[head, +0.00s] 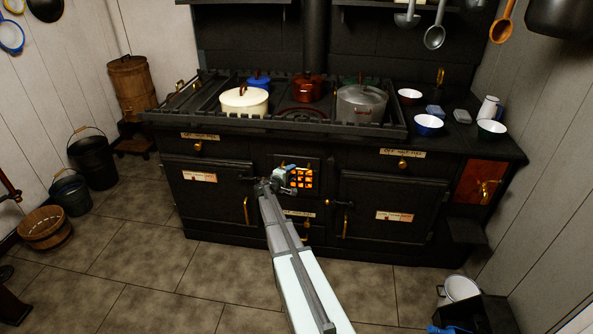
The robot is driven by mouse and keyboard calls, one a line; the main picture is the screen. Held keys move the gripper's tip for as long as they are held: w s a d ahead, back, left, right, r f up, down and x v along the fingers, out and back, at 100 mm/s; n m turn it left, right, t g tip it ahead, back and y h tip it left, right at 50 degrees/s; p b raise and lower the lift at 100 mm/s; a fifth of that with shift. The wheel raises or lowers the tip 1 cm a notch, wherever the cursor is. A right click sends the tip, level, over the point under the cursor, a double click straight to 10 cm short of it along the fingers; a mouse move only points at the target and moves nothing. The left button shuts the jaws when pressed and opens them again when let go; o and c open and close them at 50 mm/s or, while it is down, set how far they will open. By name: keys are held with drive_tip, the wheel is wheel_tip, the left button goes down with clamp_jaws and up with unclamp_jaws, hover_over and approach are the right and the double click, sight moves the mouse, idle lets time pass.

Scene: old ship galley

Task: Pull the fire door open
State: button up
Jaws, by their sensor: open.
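The fire door (304,179) is the small dark door in the middle of the black range (170,145), with orange glow showing through its slots. It looks closed, but my gripper covers its left part. My gripper (288,173) is open, in front of the left side of the fire door, at about the height of the slots. My arm reaches up to it from the bottom of the head view. The door's handle cannot be made out behind the gripper, and I cannot tell whether the fingers touch anything.
A left oven door (208,195) and a right oven door (385,222), with brass handles, flank the fire door. A railed cooktop above holds a cream pot (243,102), a red pot (308,88) and a grey pot (361,105). Buckets stand at left; the tiled floor (140,255) in front is mostly clear.

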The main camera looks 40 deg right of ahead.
sight(296, 169)
drive_tip(key=shift+x, duration=2.45)
clamp_jaws()
